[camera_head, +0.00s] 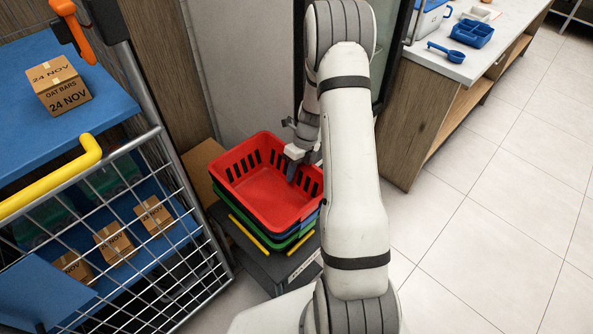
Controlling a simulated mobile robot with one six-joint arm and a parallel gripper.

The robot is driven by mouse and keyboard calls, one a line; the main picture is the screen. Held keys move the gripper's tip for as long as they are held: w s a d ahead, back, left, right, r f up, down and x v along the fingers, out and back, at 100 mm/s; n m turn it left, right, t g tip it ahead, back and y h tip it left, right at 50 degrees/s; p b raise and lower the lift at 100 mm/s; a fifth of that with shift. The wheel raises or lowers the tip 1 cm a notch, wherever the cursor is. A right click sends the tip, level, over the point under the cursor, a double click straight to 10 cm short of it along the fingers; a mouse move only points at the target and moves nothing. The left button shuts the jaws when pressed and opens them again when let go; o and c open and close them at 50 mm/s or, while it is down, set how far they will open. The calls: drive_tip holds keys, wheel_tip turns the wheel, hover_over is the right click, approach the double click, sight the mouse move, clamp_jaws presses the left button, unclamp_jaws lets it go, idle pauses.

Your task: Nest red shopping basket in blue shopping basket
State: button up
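The red shopping basket (262,198) sits upright on top of a stack of baskets, left of my arm. A narrow band of the blue shopping basket (303,227) shows directly below the red one, above a green basket (291,241). The red basket appears set into the blue one, but how deep it sits is hidden. My gripper (296,168) is at the red basket's right rear rim, with a dark finger reaching inside it. My arm hides part of the gripper, so its grip on the rim is unclear.
The stack stands on a dark base (262,262). A wire cart (150,270) with a yellow handle and boxes stands close at left. A wall panel (236,70) is behind. A counter (425,100) with blue containers stands at right. The tiled floor at right is clear.

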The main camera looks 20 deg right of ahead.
drive_tip(key=v, duration=0.7)
drive_tip(key=shift+w+d+r+p, duration=0.1)
drive_tip(key=shift+r+p, duration=0.2)
drive_tip(key=shift+r, duration=0.1)
drive_tip(key=shift+r, duration=0.15)
drive_tip(key=s+a+r+n+t+h+p, duration=0.1)
drive_tip(key=s+a+r+n, duration=0.25)
drive_tip(key=r+n, duration=0.4)
drive_tip(key=s+a+r+n+h+p, duration=0.1)
drive_tip(key=s+a+r+n, duration=0.25)
drive_tip(key=r+n, duration=0.45)
drive_tip(key=s+a+r+n+t+p, duration=0.1)
drive_tip(key=s+a+r+n, duration=0.1)
drive_tip(key=s+r+n, duration=0.3)
drive_tip(key=s+a+r+n+t+h+p, duration=0.1)
drive_tip(key=s+r+n, duration=0.4)
drive_tip(key=s+n, duration=0.6)
drive_tip(key=shift+a+r+t+h, duration=0.3)
drive_tip(key=shift+a+t, duration=0.2)
drive_tip(key=shift+a, duration=0.3)
